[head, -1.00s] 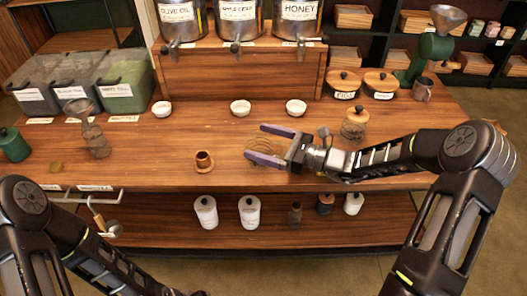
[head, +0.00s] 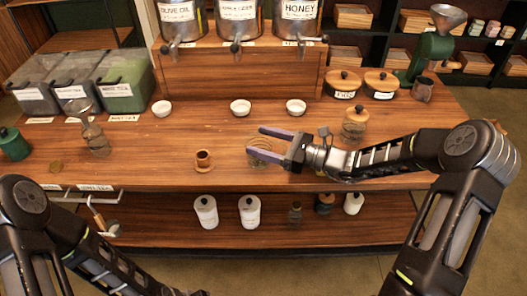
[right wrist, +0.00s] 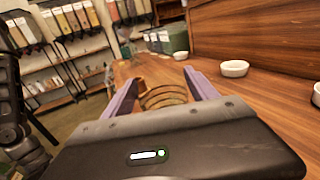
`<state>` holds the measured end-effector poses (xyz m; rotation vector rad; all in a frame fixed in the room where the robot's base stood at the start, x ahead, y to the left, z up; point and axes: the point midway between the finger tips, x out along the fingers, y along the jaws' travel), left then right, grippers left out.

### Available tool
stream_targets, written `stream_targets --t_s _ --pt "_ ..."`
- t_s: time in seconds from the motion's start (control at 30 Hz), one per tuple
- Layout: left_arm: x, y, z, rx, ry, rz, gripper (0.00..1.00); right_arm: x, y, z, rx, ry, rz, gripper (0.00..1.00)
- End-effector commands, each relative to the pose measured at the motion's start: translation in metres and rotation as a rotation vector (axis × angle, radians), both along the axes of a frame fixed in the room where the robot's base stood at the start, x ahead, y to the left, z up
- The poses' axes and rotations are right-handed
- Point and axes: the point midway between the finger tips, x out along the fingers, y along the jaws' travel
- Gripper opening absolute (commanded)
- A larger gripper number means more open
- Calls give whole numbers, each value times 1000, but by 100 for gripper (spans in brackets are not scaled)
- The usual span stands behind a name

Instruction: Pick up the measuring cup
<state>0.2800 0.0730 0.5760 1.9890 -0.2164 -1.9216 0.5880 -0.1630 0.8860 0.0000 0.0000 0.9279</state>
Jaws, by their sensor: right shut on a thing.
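A clear ringed vessel, seemingly the measuring cup (head: 263,154), stands on the wooden table near its front edge. My right gripper (head: 258,141) reaches in from the right, level, with its two purple fingers on either side of the cup. In the right wrist view the cup (right wrist: 163,98) shows as brownish rings between the fingers of the right gripper (right wrist: 160,88). The gripper is shut on it. The cup's lower part is hidden in the wrist view. My left arm shows at the lower left, but its gripper is out of the frame.
A lidded glass jar (head: 355,123) stands behind the right wrist. Small white bowls (head: 240,107) line the dispenser stand (head: 237,73). White canisters (head: 249,211) stand on the shelf below.

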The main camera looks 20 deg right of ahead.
Motion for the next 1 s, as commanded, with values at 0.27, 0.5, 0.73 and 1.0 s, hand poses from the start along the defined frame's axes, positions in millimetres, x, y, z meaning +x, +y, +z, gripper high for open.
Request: stream_targets --t_s 0.27,0.5,0.73,1.0 --pt "0 0 0 0 0 0 0 0 0 0 1 -1 1 19" --pt "0 0 0 0 0 0 0 0 0 2 0 -1 1 19" --pt "0 0 0 0 0 0 0 0 0 29 -4 -5 1 19" --pt "0 0 0 0 0 0 0 0 0 81 -2 -5 0 19"
